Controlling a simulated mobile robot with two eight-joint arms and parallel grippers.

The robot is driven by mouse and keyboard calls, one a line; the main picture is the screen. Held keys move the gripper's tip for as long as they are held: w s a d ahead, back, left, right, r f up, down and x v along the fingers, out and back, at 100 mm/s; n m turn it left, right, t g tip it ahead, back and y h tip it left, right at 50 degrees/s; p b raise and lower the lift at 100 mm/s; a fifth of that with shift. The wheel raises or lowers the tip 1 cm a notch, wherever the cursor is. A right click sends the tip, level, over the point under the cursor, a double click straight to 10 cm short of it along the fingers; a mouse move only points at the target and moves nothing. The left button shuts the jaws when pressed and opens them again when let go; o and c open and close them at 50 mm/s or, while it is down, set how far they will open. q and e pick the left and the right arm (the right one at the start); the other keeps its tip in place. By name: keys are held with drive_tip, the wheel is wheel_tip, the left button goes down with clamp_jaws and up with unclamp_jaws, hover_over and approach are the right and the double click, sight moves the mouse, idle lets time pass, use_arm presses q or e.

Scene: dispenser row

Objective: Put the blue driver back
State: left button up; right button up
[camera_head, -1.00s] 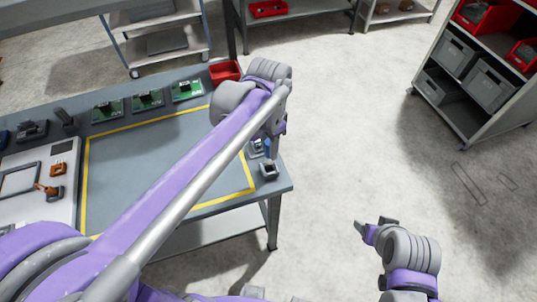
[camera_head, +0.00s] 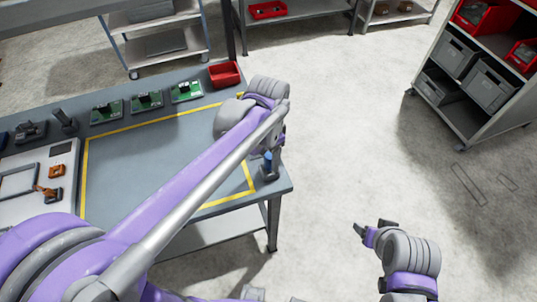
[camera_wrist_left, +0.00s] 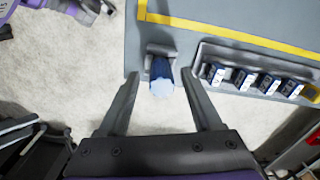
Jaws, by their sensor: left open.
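The blue driver (camera_head: 268,161) stands in a small grey holder (camera_head: 269,176) at the table's right corner. In the left wrist view the driver (camera_wrist_left: 161,77) shows end-on, its lower part in the holder (camera_wrist_left: 160,50). My left gripper (camera_wrist_left: 161,82) is open. Its fingers lie to either side of the driver, with a gap on both sides. In the head view my left arm hides this gripper. My right gripper (camera_head: 375,231) is over the floor, right of the table, its fingers apart and empty.
A tray of blue-and-white boxes (camera_wrist_left: 245,76) lies close to the holder. A yellow-lined area (camera_head: 160,150) covers the tabletop. Green boards (camera_head: 146,102) and a red bin (camera_head: 224,74) line the back edge. A shelf with bins (camera_head: 475,75) stands right.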

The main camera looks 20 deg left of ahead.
use_arm(q)
wheel_tip(320, 180, up, 12)
drive_tip(key=s+a+f+n+t, duration=0.2)
drive_tip(key=s+f, duration=0.2)
drive_tip(key=s+a+f+n+t, duration=0.2)
drive_tip(key=s+f+n, duration=0.1)
drive_tip(key=s+f, duration=0.1)
drive_tip(key=s+a+f+n+t, duration=0.1)
drive_tip(key=s+a+f+n, duration=0.1)
drive_tip(key=f, duration=0.4)
drive_tip(key=shift+s+a+n+t+p, duration=0.2)
drive_tip(key=shift+s+n, duration=0.1)
drive_tip(key=shift+s, duration=0.2)
drive_tip(key=shift+s+a+n+t+p, duration=0.1)
drive_tip(key=shift+s+n+t, duration=0.15)
drive_tip(key=shift+s, duration=0.25)
